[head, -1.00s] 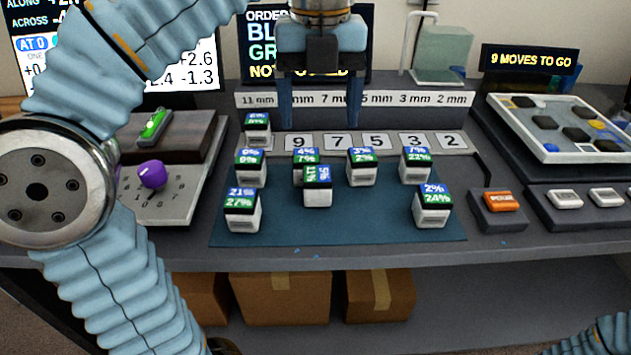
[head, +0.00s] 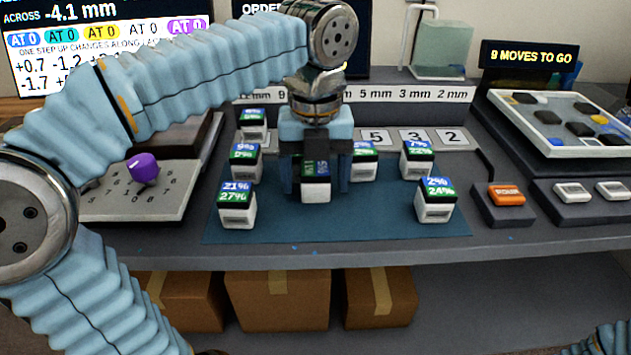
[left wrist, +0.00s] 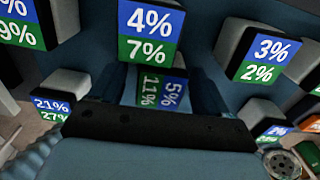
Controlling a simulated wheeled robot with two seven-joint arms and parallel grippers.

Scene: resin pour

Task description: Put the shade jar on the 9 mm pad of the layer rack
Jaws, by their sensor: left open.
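Several white jars with blue and green percentage labels stand on the dark blue mat (head: 330,226). My left gripper (head: 317,184) is open and low over the mat, its fingers on either side of the jar labelled 5% and 11% (head: 316,193). In the left wrist view, that jar (left wrist: 163,88) shows between the fingers, partly hidden by the gripper body; I cannot tell whether they touch it. The layer rack (head: 425,95) is behind, with pads 5, 3 and 2 visible. The 9 mm pad is hidden behind my left arm and gripper. My right gripper is out of view.
Nearby jars include the 21%/27% jar (head: 237,205), the 2%/24% jar (head: 436,201) and the 7%/22% jar (head: 417,158). A 4%/7% jar (left wrist: 150,32) is close to the gripper. A purple knob (head: 143,168) is left, an orange power button (head: 507,195) right.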

